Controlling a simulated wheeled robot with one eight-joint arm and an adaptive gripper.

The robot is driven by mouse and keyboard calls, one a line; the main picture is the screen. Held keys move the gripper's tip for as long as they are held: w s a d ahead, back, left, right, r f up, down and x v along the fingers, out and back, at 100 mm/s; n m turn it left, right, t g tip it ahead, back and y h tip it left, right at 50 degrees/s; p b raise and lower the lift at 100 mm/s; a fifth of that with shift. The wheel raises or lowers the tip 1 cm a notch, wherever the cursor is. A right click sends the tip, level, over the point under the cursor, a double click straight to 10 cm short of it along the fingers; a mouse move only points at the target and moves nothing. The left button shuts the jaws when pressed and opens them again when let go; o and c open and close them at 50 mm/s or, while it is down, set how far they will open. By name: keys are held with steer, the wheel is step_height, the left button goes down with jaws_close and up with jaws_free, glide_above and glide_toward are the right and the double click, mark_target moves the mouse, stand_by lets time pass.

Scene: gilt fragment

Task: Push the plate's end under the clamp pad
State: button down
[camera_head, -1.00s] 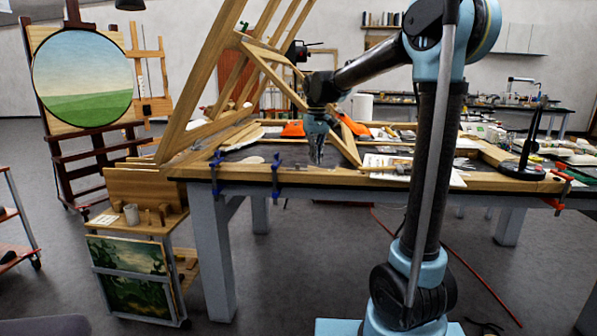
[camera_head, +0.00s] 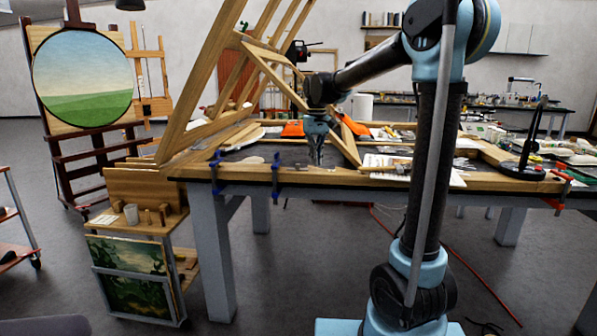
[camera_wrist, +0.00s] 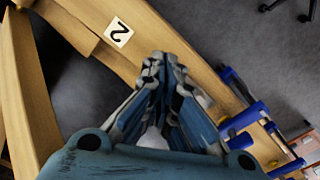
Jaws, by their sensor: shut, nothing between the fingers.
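My gripper (camera_head: 317,164) points down over the near part of the workbench, right of the blue clamps. It is shut and empty, and its fingertips also show in the wrist view (camera_wrist: 164,62). A blue clamp (camera_head: 276,175) and another blue clamp (camera_head: 216,172) grip the bench's front edge. In the wrist view, blue clamps (camera_wrist: 240,118) stand right of the fingers. A pale flat piece (camera_head: 251,160) lies between the clamps; I cannot tell if it is the plate. The plate's end and the clamp pad are not clearly visible, and contact is unclear.
A large wooden frame (camera_head: 205,85) leans over the workbench (camera_head: 350,178) around my gripper. Papers (camera_head: 385,161) lie to the right. A small wooden stand (camera_head: 145,222) is at the left.

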mark_target(301, 169)
steer(key=shift+f, duration=1.3)
stand_by(0.4)
steer(key=shift+r, duration=0.1)
steer(key=shift+a, duration=3.1)
steer(key=shift+d, duration=0.45)
stand_by(0.3)
step_height(301, 169, up, 9)
stand_by(0.9)
